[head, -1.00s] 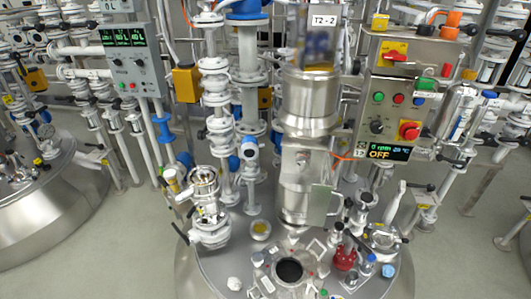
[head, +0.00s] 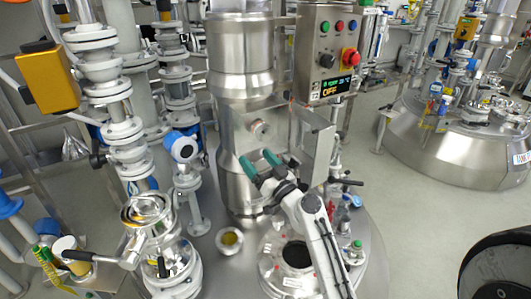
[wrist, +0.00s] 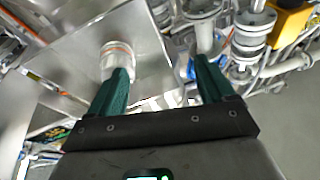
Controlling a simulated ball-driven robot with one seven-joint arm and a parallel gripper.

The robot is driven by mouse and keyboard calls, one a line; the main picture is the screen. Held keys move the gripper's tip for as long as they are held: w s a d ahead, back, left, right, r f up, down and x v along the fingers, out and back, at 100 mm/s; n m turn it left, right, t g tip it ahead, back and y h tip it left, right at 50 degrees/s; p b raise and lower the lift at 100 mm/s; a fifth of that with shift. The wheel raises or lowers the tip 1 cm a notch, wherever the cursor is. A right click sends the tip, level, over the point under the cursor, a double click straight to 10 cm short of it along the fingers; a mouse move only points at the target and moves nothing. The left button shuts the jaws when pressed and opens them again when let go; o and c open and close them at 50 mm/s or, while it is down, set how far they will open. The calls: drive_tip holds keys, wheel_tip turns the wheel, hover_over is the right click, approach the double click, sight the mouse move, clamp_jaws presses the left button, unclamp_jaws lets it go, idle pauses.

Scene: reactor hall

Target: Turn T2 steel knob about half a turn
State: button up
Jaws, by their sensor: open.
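The steel knob (head: 260,131) is a short round metal knob on the front of the steel housing (head: 238,180) under the tank's drive column. In the wrist view the knob (wrist: 117,60) stands out from a flat steel plate, at the tip of the left green finger, which covers its lower edge. My gripper (head: 259,161) is open, with its two green fingers apart and pointing at the housing, just below the knob in the head view. In the wrist view the space between the fingers of my gripper (wrist: 163,66) is empty, and the knob lies left of its middle.
A steel flap (head: 319,152) sticks out right of the knob. A control box (head: 327,52) with buttons and an OFF display hangs above it. White pipework and a blue-capped gauge (head: 184,148) stand at left. An open port (head: 297,254) is below my arm.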

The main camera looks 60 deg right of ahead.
sight(266, 136)
drive_tip(key=s+d+m+g+h, duration=0.2)
drive_tip(key=d+m+h, duration=0.15)
drive_tip(key=d, duration=0.25)
drive_tip(key=shift+n+t+h, duration=0.25)
drive_tip(key=shift+t, duration=0.05)
drive_tip(key=shift+r+p+x, duration=0.2)
drive_tip(key=shift+p+x, duration=0.4)
drive_tip(key=shift+x, duration=2.75)
drive_tip(key=shift+s, duration=0.1)
drive_tip(key=shift+c, duration=0.3)
drive_tip(key=c, duration=0.9)
